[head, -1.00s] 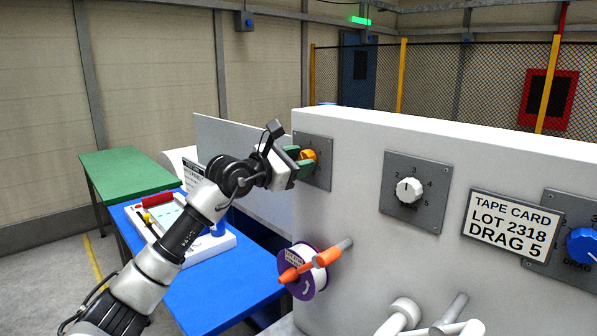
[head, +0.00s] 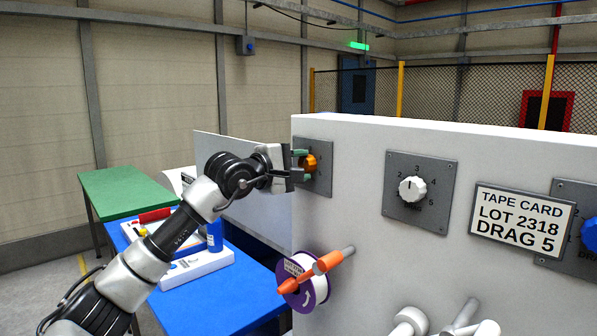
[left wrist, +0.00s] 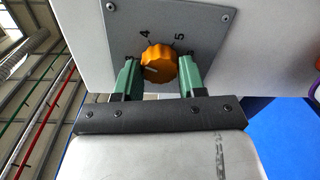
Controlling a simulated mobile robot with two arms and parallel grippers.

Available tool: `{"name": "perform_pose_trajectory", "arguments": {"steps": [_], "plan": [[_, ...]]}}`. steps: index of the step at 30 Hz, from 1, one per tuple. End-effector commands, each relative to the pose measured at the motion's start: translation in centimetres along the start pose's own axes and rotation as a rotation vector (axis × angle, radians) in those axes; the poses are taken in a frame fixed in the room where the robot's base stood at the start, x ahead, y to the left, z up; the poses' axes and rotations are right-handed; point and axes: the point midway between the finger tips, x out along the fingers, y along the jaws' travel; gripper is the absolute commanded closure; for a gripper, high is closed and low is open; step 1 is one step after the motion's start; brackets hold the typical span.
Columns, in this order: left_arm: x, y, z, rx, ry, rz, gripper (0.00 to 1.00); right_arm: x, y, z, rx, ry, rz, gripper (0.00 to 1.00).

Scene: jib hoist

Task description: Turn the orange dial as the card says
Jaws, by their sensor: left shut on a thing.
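The orange dial (head: 309,163) is on a grey plate (head: 326,181) at the left end of the white panel. My left gripper (head: 300,164) is shut on it, one green finger on each side. In the left wrist view the dial (left wrist: 160,65) sits between the fingers, with 4 and 5 readable above it and another mark partly hidden by the right finger. A pale line on the dial's face points to the picture's left. The card (head: 521,220) reads "TAPE CARD LOT 2318 DRAG 5". My right gripper is out of view.
A white dial (head: 412,190) and a blue dial (head: 589,234) sit farther right on the panel. A purple-rimmed reel (head: 298,293) with an orange handle juts out below. A blue table (head: 235,296) stands left of the panel.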

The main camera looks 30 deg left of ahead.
Motion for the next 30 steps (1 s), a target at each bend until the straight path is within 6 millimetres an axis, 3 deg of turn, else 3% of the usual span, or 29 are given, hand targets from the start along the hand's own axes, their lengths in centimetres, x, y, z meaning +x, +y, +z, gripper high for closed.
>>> {"name": "perform_pose_trajectory", "arguments": {"steps": [30], "plan": [[0.1, -0.3, 0.1, 0.965, 0.053, -0.002, 0.83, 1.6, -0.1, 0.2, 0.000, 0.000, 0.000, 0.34]]}}
